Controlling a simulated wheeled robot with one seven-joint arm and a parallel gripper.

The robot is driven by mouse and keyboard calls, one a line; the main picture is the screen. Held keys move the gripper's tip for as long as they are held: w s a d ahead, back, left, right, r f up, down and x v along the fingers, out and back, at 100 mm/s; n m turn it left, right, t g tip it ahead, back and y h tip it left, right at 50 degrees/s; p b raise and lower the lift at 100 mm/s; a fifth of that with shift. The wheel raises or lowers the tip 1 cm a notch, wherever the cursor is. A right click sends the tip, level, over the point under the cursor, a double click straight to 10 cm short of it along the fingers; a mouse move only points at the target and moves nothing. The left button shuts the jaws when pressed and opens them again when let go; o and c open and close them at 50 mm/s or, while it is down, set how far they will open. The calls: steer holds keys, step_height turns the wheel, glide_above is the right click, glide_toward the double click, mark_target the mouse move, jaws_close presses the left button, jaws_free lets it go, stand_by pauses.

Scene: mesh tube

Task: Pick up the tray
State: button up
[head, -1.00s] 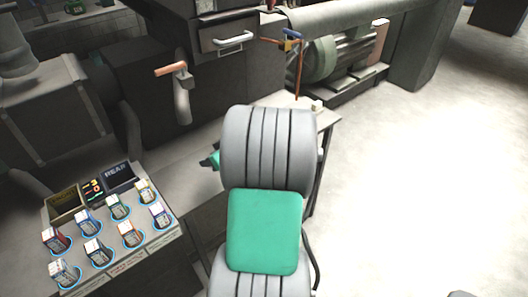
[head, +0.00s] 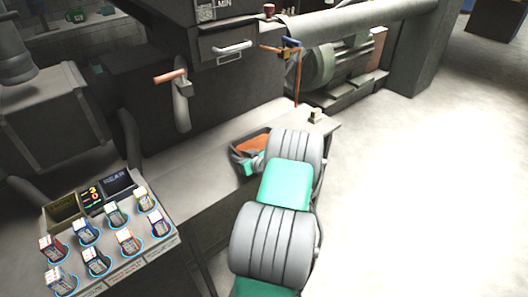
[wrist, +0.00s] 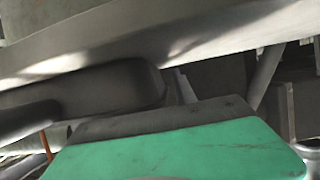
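A small dark-rimmed tray with an orange-brown inside (head: 252,144) sits on the metal bench in the head view, just left of my arm. My arm covers its right side. A teal part of my gripper (head: 244,164) shows at the tray's near left edge; whether it touches the tray I cannot tell. The fingertips are hidden in the head view. In the wrist view a green part with a dark edge (wrist: 185,150) and a dark rounded part (wrist: 115,90) fill the foreground, and I cannot make out the tray or the finger opening there.
A control panel with several labelled cube-like switches (head: 110,240) stands at the lower left. A dark machine with a drawer handle (head: 232,47) and an orange-tipped lever (head: 171,76) rises behind the bench. A small pale block (head: 315,116) is at the bench's right end. The floor at right is clear.

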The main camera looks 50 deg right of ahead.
steer(key=shift+w+f, duration=0.1)
steer(key=shift+w, duration=0.2)
steer(key=shift+s, duration=0.1)
jaws_close()
stand_by(1.1)
